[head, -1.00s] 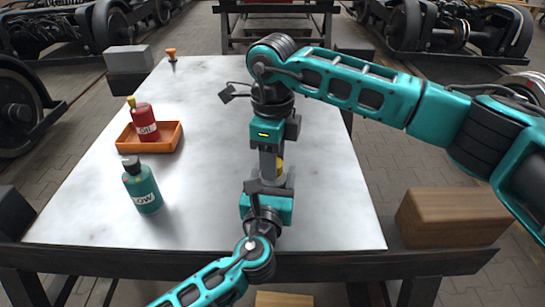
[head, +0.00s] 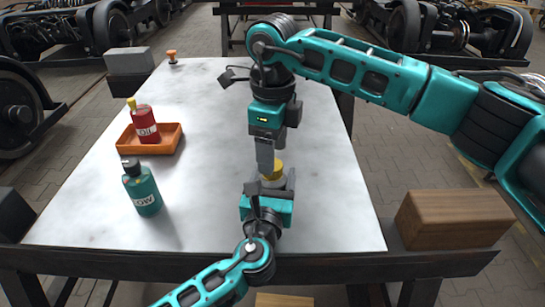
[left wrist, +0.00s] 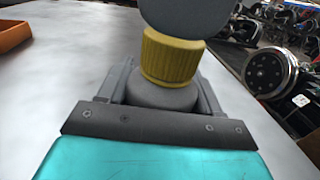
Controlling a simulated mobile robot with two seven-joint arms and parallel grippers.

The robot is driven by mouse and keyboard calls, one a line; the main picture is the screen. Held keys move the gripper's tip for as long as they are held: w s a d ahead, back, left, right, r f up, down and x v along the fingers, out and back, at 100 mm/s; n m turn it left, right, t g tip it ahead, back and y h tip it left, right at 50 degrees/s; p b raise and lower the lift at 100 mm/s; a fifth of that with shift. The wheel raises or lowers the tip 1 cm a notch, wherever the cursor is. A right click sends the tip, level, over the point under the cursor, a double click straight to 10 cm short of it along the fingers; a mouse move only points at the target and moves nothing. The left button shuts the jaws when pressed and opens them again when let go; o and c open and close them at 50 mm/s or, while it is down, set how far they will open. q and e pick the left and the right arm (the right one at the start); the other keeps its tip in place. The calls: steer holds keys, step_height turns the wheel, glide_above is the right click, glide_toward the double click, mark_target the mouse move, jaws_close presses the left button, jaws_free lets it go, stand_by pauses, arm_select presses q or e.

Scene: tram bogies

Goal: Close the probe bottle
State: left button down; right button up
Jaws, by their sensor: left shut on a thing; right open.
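The probe bottle is a grey bottle (left wrist: 163,96) with a ribbed yellow cap (head: 273,170) on top. My left gripper (head: 270,188) is shut around the bottle's body and holds it near the front of the table. In the left wrist view the cap (left wrist: 170,60) sits over the bottle's shoulder; I cannot tell how tightly it is seated. My right gripper (head: 266,168) is open and points down just above the cap, partly covering it from the head view. A rounded grey part above the cap in the left wrist view seems to belong to it.
A red OIL bottle (head: 144,124) with a yellow tip stands in an orange tray (head: 165,147) at the left. A teal bottle (head: 143,190) with a dark cap stands in front of it. A small orange-topped item (head: 172,57) is far back. The table's right side (head: 335,200) is clear.

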mark_target(272, 185)
steer(key=shift+r, duration=0.75)
steer(key=shift+c, duration=0.5)
step_height(272, 185, up, 4)
steer(key=n, duration=0.3)
steer(key=shift+f+n, duration=0.25)
steer(key=shift+n, duration=0.05)
steer(key=shift+f, duration=4.05)
